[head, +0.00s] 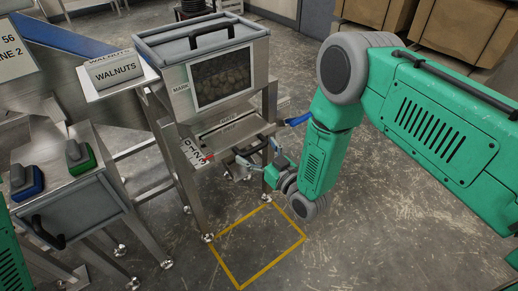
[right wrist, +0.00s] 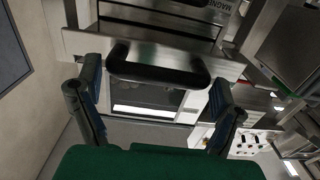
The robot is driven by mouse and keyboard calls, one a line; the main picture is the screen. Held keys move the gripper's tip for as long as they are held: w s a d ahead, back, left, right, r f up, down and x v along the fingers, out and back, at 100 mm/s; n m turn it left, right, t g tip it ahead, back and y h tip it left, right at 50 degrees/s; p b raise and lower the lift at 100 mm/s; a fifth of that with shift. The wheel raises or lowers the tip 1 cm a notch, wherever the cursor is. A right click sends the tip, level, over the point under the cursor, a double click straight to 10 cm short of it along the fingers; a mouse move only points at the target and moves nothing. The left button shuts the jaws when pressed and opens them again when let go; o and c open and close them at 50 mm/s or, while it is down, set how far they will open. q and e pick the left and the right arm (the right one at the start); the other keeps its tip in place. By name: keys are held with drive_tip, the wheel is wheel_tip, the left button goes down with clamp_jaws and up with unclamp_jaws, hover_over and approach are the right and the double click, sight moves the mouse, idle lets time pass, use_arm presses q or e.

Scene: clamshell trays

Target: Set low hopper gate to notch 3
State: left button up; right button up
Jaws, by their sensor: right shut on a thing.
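The low hopper (head: 222,80) is a steel bin on legs, with a window full of brown nuts. Its gate has a black bar handle (right wrist: 158,66) on the front, below the window. A white notch scale (head: 193,150) with digits stands at the gate's left, with a small red pointer (head: 208,157) at its lower right. The pointer's exact notch is too small to tell. My right gripper (head: 258,160) is at the gate front, shut on the gate handle. In the right wrist view the handle lies between its blue-padded fingers. My left gripper is out of view.
A WALNUTS sign (head: 114,71) stands left of the hopper. A steel console (head: 75,200) with a blue and a green switch is at the left. A yellow floor outline (head: 258,242) lies in front of the hopper. Cardboard boxes (head: 455,30) stand at the back right.

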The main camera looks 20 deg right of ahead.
drive_tip(key=shift+w+a+f+h, duration=0.1)
drive_tip(key=shift+w+h, duration=0.15)
drive_tip(key=shift+h, duration=0.15)
drive_tip(key=o, duration=1.5)
drive_tip(key=shift+a, duration=0.25)
drive_tip(key=shift+s+d, duration=0.15)
drive_tip(key=shift+d, duration=0.4)
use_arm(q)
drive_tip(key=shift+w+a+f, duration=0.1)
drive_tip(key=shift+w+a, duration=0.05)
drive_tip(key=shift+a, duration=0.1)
use_arm(e)
drive_tip(key=v, duration=1.1)
drive_tip(key=shift+s, duration=0.3)
